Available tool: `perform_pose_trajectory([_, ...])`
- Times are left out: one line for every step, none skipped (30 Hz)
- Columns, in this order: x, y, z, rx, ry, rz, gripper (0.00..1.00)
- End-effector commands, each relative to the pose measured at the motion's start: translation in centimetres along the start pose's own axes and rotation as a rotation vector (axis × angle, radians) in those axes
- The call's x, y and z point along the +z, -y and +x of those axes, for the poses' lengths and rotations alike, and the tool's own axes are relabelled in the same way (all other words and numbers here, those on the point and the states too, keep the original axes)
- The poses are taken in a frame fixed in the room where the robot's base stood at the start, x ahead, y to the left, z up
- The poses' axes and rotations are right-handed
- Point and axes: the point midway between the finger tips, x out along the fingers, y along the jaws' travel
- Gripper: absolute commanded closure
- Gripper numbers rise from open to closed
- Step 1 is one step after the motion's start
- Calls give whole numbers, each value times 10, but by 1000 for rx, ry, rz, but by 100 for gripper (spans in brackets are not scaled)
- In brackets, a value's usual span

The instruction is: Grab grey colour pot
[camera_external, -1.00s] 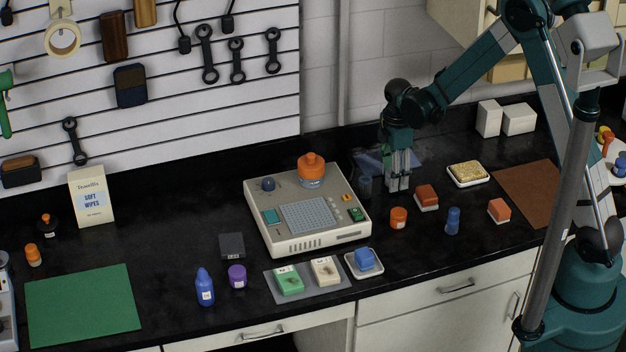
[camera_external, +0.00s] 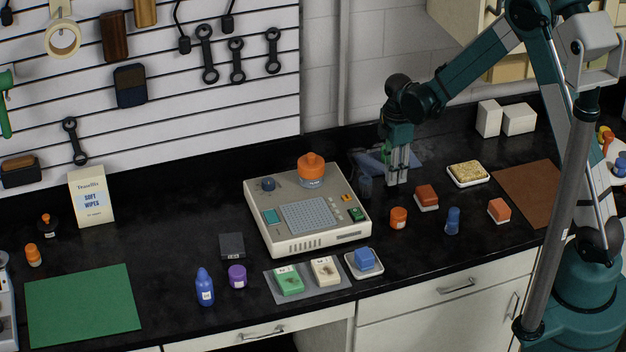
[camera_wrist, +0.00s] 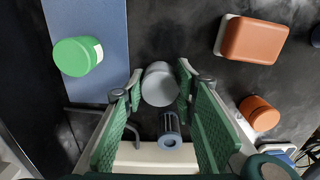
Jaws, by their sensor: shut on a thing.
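The grey pot (camera_wrist: 160,84) is a light grey cylinder in the wrist view. It sits between the two green-padded fingers of my gripper (camera_wrist: 158,92), which are shut on it near their tips. In the external view my gripper (camera_external: 398,178) points down over the back of the counter, to the right of the white machine. The fingers there largely hide the grey pot, and I cannot tell how far its base is from the counter.
A dark grey-blue cylinder (camera_wrist: 170,130) stands close beside the grey pot. A green pot (camera_wrist: 77,57) is on a blue mat (camera_wrist: 98,20). An orange block (camera_wrist: 250,40) on a white tray and an orange pot (camera_wrist: 258,113) lie to the right. The white machine (camera_external: 335,238) stands left.

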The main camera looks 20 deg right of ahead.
Motion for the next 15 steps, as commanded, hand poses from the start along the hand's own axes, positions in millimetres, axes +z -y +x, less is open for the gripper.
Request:
perform_pose_trajectory([0,0,-6,0,0,0,84])
perform_pose_trajectory([0,0,-9,0,0,0,84])
perform_pose_trajectory([0,0,-13,0,0,0,84])
perform_pose_trajectory([0,0,-17,0,0,0,84])
perform_pose_trajectory([0,0,-21,0,0,0,84])
perform_pose_trajectory([0,0,-26,0,0,0,84])
perform_pose_trajectory([0,0,-30,0,0,0,84])
perform_pose_trajectory([0,0,-34,0,0,0,84])
perform_pose_trajectory([0,0,-40,0,0,0,84])
perform_pose_trajectory([0,0,-44,0,0,0,84])
perform_pose_trajectory([0,0,-48,0,0,0,84])
perform_pose_trajectory([0,0,-53,0,0,0,84])
perform_pose_trajectory([0,0,-57,0,0,0,84])
perform_pose_trajectory([0,0,-60,0,0,0,84])
perform_pose_trajectory([0,0,-65,0,0,0,84])
